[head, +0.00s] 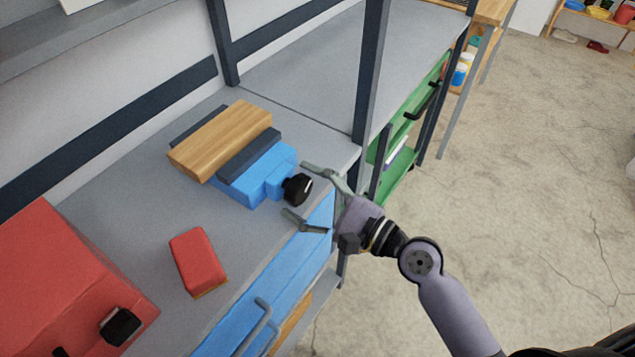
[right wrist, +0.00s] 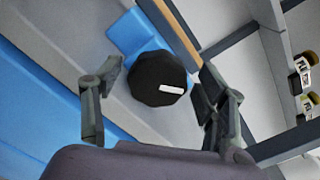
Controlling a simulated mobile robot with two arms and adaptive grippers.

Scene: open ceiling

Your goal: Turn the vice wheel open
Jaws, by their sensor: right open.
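The blue vice (head: 262,174) sits on the grey bench top, with a wooden block (head: 222,138) between its dark jaws. Its black wheel (head: 297,189) faces the bench's front edge. My right gripper (head: 297,190) is open, with one finger on each side of the wheel in the head view. In the right wrist view the black wheel (right wrist: 158,78) with a white mark lies ahead between the open fingers (right wrist: 158,84). I cannot tell whether either finger touches it. My left gripper is not in view.
A red block (head: 198,261) lies on the bench left of the vice, and a red box (head: 62,285) stands at the lower left. A dark upright post (head: 370,70) rises right of the vice. A green shelf unit (head: 412,115) stands beyond. Open floor lies to the right.

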